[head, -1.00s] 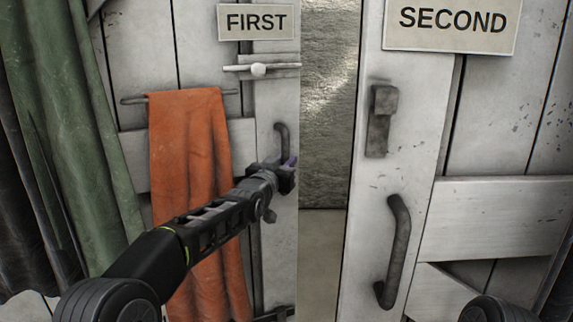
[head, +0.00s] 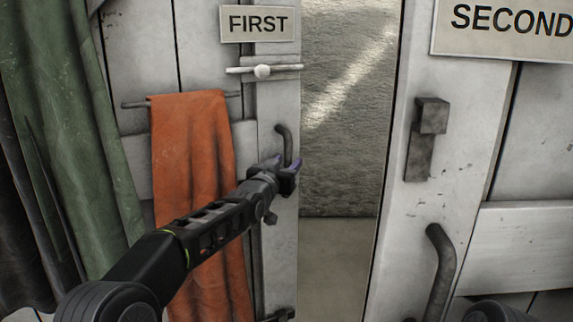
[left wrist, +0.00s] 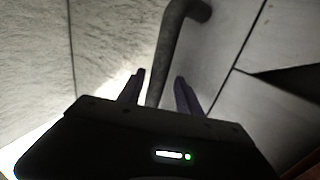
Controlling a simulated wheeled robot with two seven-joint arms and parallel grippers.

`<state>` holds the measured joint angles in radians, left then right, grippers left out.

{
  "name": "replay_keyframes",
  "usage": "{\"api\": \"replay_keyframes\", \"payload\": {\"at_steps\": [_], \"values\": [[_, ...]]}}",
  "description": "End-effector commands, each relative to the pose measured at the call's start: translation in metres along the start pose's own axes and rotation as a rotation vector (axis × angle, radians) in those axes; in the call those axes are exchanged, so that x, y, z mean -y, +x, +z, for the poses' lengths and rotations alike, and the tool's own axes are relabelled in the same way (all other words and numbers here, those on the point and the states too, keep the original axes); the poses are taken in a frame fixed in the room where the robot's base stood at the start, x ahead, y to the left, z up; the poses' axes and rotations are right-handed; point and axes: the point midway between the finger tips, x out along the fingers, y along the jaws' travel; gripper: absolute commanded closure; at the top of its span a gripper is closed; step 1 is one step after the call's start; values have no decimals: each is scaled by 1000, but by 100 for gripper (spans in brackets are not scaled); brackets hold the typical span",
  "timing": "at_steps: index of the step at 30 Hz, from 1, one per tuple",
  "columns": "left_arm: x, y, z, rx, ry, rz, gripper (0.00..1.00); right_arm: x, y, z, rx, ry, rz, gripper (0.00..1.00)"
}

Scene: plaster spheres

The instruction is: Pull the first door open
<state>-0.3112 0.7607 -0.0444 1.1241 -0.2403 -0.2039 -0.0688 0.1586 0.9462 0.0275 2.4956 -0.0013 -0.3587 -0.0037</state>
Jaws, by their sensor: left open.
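The first door (head: 277,215) is pale worn wood at centre-left in the head view, with a FIRST sign (head: 258,23). Its dark curved handle (head: 286,135) sits near its right edge. My left gripper (head: 286,166) is open at the lower part of this handle. In the left wrist view, the handle bar (left wrist: 172,58) runs down between the two spread fingers of the left gripper (left wrist: 158,92). Its lower end is hidden behind the gripper body. I cannot tell whether the fingers touch it. My right gripper is out of view.
An orange cloth (head: 190,130) hangs from a rail on the first door. A pale latch bar (head: 263,71) is above the handle. A green curtain (head: 60,110) hangs left. The second door (head: 400,235) stands right, its handle (head: 440,270) projecting. A gap shows a rough wall (head: 345,130).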

Motion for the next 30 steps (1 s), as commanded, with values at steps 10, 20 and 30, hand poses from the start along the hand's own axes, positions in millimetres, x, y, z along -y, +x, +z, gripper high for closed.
{"api": "replay_keyframes", "payload": {"at_steps": [10,20,30], "values": [[-2,-6,-1,-2,0,2,59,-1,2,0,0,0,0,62],[0,-48,0,-1,0,1,59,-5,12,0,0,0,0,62],[0,-78,0,-1,-1,0,59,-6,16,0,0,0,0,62]]}}
